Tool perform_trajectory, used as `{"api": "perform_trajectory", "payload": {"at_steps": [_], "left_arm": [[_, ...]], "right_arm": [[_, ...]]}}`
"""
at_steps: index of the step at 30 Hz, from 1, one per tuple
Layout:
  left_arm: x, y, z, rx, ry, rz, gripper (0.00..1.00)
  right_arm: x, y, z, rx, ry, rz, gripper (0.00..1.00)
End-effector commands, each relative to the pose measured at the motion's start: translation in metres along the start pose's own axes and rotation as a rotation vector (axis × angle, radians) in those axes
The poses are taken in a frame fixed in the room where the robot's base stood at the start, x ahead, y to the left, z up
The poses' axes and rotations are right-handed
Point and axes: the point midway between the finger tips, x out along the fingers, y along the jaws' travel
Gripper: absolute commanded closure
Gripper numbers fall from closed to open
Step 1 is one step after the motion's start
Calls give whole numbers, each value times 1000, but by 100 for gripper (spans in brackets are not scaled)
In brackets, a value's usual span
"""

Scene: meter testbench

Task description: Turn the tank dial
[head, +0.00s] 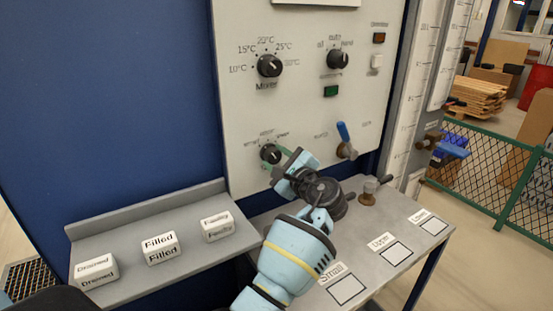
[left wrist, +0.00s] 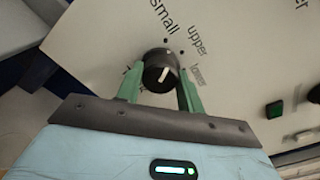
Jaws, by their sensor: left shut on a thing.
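The tank dial (head: 268,153) is a round black knob on the lower left of the pale panel. In the left wrist view the dial (left wrist: 158,72) has a white pointer mark, with the words small, upper and lower printed near it. My left gripper (head: 273,158) is at the panel. Its two green fingers stand on either side of the knob and are shut on it. The fingers and wrist hide part of the dial in the head view. My right gripper is not in view.
A blue-handled valve (head: 345,140) is to the right. A shelf (head: 133,259) with several labelled blocks lies left below; a bench (head: 409,228) with marked squares lies right.

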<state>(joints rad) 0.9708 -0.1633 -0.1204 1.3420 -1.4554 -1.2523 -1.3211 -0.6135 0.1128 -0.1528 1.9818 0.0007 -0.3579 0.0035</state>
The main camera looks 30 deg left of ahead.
Motion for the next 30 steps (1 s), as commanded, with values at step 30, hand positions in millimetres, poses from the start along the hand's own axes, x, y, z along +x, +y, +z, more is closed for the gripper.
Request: {"api": "perform_trajectory", "payload": {"at_steps": [30], "left_arm": [[0,1,-1,-248,2,1,61]], "right_arm": [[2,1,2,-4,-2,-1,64]]}}
